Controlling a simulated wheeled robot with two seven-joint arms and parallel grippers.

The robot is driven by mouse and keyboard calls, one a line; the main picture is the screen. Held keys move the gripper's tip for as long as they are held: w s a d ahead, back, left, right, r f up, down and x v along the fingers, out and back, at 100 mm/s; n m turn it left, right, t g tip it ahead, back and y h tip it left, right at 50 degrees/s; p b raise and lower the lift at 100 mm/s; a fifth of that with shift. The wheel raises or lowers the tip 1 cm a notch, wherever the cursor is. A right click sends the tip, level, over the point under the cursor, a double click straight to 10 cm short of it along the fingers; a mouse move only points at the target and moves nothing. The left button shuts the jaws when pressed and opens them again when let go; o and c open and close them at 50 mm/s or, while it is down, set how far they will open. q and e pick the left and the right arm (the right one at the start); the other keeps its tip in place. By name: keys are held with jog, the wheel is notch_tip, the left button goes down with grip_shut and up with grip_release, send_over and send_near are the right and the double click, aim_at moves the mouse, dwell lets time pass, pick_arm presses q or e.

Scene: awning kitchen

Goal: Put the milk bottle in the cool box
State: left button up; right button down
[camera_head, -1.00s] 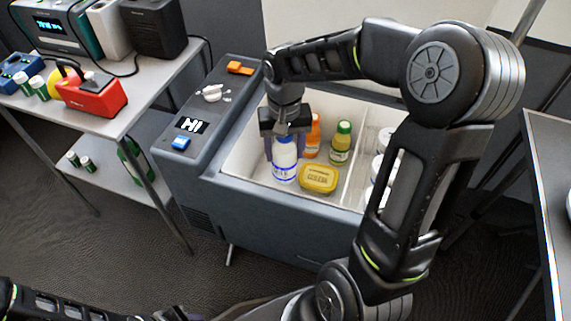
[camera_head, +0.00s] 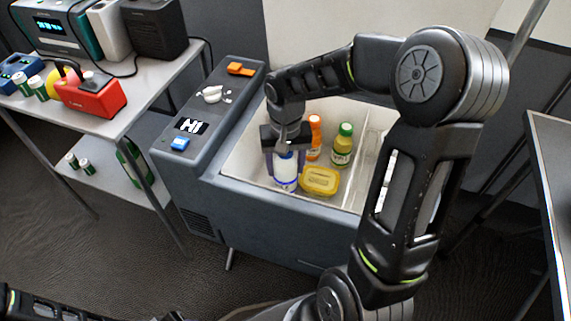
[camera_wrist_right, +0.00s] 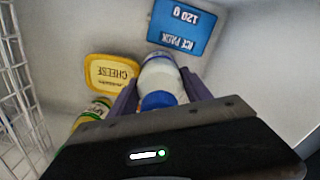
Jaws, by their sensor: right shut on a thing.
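The milk bottle (camera_head: 286,172), white with a blue cap and blue markings, is inside the left compartment of the cool box (camera_head: 275,206). My right gripper (camera_head: 285,158) reaches down into the box and is shut on the bottle. In the right wrist view the bottle (camera_wrist_right: 161,76) stands between the two fingers, its blue cap towards the camera. Its base is close to the box floor; I cannot tell whether it touches. My left arm shows only in part at the lower left of the head view, and its gripper is not clearly seen.
Beside the bottle are a yellow cheese tub (camera_head: 319,181), an orange bottle (camera_head: 314,138) and a green-capped bottle (camera_head: 342,146). A blue ice pack (camera_wrist_right: 181,27) lies near the bottle. A wire divider (camera_wrist_right: 22,95) bounds the compartment. A table (camera_head: 140,95) with appliances stands left.

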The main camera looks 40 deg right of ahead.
jog(key=shift+c, duration=2.4)
grip_release()
jog(key=shift+f, duration=0.1)
jog(key=shift+r+p, duration=0.3)
jog(key=shift+r, duration=0.3)
notch_tip(320, 180, up, 11)
jog(key=p, duration=0.3)
jog(key=shift+r, duration=0.1)
